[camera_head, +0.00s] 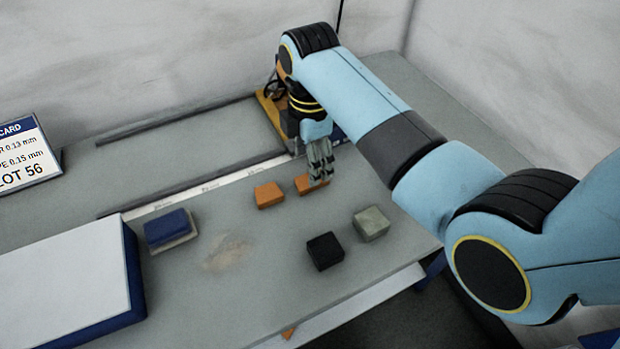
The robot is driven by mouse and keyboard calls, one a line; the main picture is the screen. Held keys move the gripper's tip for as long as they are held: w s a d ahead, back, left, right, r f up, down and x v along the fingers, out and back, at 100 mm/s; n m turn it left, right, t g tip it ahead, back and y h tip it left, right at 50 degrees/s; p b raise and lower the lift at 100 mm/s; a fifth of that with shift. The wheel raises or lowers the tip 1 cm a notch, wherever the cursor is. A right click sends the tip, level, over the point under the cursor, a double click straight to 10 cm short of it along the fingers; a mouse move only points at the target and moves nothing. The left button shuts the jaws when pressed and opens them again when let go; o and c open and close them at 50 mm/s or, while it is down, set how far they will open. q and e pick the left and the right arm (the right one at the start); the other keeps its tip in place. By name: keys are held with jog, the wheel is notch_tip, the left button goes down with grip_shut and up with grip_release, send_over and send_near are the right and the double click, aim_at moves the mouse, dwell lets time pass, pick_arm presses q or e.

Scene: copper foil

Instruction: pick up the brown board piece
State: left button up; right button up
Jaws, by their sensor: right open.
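Two small orange-brown blocks lie on the grey table. One brown piece (268,194) lies in the open, just left of my right gripper. The other brown piece (303,183) is under my right gripper (319,181) and partly hidden by its fingers. My right gripper points down, open, with its fingertips at this second piece; whether they touch it I cannot tell. My left gripper is not in view.
A black block (325,251) and a grey-green block (371,224) lie nearer the front edge. A blue block (167,228) lies on a pale piece at left, beside a large white-and-blue box (62,290). An orange-and-grey device (276,115) stands behind my right gripper.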

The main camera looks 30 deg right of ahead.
notch_tip(320, 180, down, 5)
jog(key=shift+d+r, duration=0.15)
jog(key=shift+f, duration=0.3)
jog(key=c, duration=0.6)
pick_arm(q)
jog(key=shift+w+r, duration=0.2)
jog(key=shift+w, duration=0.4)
pick_arm(e)
jog(key=c, duration=0.6)
jog(key=shift+r, duration=0.1)
